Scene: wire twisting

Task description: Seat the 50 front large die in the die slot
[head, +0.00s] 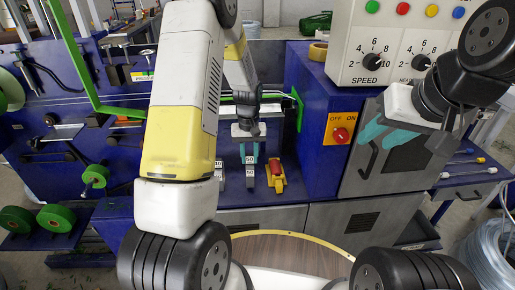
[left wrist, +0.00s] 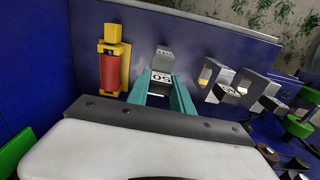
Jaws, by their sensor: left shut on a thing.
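My left gripper (head: 249,156) points down at the blue bench, its teal fingers closed on the sides of a grey die marked 50 (head: 249,160). In the left wrist view the gripper (left wrist: 160,84) has this die (left wrist: 161,77) between its fingertips, label facing the camera. A grey block (left wrist: 164,57) lies just beyond the die; I cannot tell if they touch. In the head view a second 50 label (head: 250,171) shows just below the held die. The die slot cannot be made out clearly. My right gripper (head: 381,140) is open and empty, raised at the right.
A red and yellow part (head: 276,175) stands close to the right of the held die, also in the left wrist view (left wrist: 113,62). Other grey dies (head: 219,170) stand to its left. The blue machine cabinet (head: 317,125) with the OFF/ON switch stands further right.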

